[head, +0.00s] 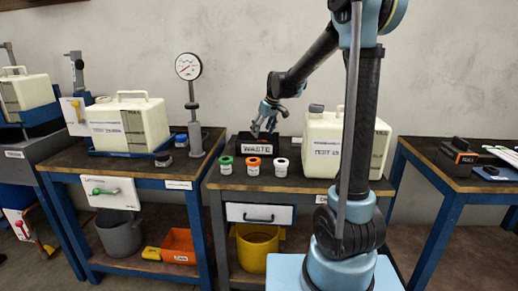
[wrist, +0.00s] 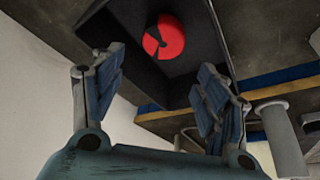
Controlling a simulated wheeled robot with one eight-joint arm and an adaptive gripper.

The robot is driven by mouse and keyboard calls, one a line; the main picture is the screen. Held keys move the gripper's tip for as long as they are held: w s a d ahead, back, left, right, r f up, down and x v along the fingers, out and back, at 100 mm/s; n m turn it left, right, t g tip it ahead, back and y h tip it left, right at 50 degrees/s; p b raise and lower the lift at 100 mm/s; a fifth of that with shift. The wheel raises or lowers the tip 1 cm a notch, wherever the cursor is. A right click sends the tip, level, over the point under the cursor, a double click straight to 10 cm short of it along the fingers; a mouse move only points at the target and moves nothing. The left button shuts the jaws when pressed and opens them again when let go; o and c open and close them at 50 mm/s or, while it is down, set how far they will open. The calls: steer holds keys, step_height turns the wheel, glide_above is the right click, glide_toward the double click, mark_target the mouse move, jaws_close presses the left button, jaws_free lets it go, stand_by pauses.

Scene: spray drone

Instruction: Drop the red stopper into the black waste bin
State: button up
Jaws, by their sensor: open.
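The black waste bin (head: 241,139) with a WASTE label stands on the middle bench in the head view. It also shows in the wrist view (wrist: 199,27) as a dark open box. The red stopper (wrist: 171,37) shows in the wrist view within the bin's opening, beyond my fingertips and apart from them. I cannot tell whether it rests on the bin's floor. The stopper is hidden in the head view. My gripper (head: 265,122) is over the bin, pointing down. In the wrist view my gripper (wrist: 161,66) has its fingers spread with nothing between them.
Green-capped (head: 226,165), orange-capped (head: 253,166) and white-capped (head: 281,167) jars stand in front of the bin. A large cream tank (head: 322,144) stands close on its right. A gauge on a stand (head: 189,67) is on the left bench.

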steer(key=v, duration=1.1)
steer(key=shift+d+r, duration=0.2)
steer(key=shift+r, duration=0.1)
steer(key=shift+s, duration=0.15)
